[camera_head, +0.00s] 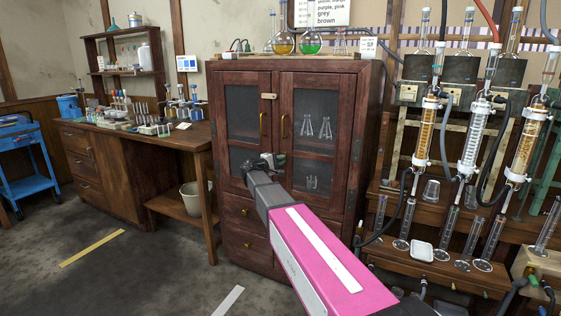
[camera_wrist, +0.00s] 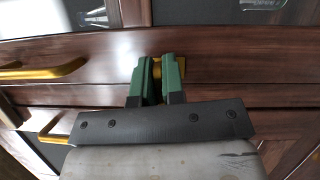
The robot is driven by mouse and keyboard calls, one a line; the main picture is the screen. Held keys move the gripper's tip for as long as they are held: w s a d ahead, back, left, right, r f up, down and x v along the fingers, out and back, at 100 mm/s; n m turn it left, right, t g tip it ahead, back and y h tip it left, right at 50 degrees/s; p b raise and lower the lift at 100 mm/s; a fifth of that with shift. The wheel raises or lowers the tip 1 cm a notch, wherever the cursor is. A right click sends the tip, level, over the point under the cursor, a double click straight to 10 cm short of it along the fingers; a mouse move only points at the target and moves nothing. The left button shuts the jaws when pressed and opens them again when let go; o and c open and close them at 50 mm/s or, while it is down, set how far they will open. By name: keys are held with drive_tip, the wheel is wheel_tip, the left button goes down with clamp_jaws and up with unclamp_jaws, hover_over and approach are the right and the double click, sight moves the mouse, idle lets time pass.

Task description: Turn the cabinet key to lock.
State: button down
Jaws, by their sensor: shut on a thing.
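The dark wooden cabinet (camera_head: 368,120) stands in the middle of the head view, with two glass-paned doors that look closed. My gripper (camera_head: 272,160) is at the front of the doors, near where they meet, below the brass handles. The gripper is shut on the key, most of which the fingers hide. The key's turn angle cannot be told.
A brass door handle (camera_wrist: 42,70) lies left of the fingers in the wrist view. A small light latch (camera_head: 269,96) sits higher on the doors. Flasks (camera_head: 311,42) stand on the cabinet top. Glass columns (camera_head: 475,135) crowd the right. Open floor (camera_head: 150,270) lies at left.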

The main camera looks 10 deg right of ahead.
drive_tip(key=shift+m+y, duration=0.3)
drive_tip(key=shift+m, duration=0.3)
drive_tip(key=c, duration=1.2)
unclamp_jaws()
drive_tip(key=v, duration=1)
drive_tip(key=shift+s+a, duration=0.1)
drive_tip(key=shift+a, duration=0.3)
drive_tip(key=shift+g, duration=0.3)
